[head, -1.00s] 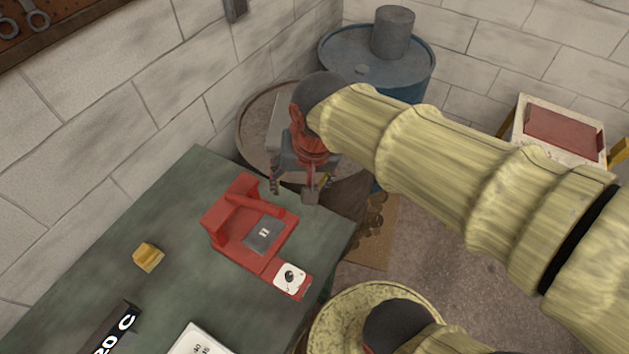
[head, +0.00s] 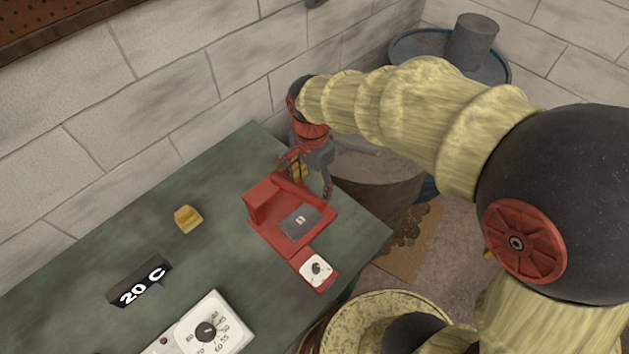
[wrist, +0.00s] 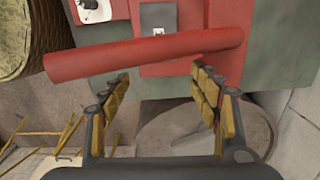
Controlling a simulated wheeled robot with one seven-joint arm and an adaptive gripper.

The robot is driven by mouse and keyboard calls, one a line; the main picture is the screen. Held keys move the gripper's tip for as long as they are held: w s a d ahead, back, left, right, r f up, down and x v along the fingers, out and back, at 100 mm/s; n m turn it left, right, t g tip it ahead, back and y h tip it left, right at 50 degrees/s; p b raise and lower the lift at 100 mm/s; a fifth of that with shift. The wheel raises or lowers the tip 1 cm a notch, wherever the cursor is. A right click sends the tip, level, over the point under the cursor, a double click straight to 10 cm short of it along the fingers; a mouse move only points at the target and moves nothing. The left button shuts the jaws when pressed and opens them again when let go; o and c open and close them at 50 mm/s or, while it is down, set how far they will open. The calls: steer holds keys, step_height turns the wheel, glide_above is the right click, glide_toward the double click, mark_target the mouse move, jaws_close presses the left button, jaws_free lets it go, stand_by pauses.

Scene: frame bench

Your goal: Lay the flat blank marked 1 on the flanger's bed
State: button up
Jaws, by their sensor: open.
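The red flanger (head: 262,208) stands on the green bench near its far right corner. A dark grey flat blank (head: 294,226) lies on its bed. The blank has a small white label whose mark I cannot read surely. In the wrist view, the blank (wrist: 159,18) is partly hidden behind the flanger's red bar (wrist: 120,58). My gripper (head: 310,176) is just beyond the flanger's far side, apart from the blank. In the wrist view, its padded fingers (wrist: 160,76) are spread wide with nothing between them, on the near side of the bar.
A white dial plate (head: 316,270) sits at the flanger's near end. A yellow block (head: 187,218), a black "20 C" sign (head: 141,284) and a white dial box (head: 210,325) are on the bench. A blue drum (head: 405,46) stands in the corner.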

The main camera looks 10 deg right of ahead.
mark_target(312, 210)
step_height(312, 210, down, 12)
steer(key=b, duration=0.2)
steer(key=shift+b, duration=0.35)
steer(key=shift+c, duration=0.3)
steer(key=c, duration=1)
steer(key=o, duration=1.3)
steer(key=shift+o, duration=0.4)
steer(key=shift+r, duration=0.1)
step_height(312, 210, up, 12)
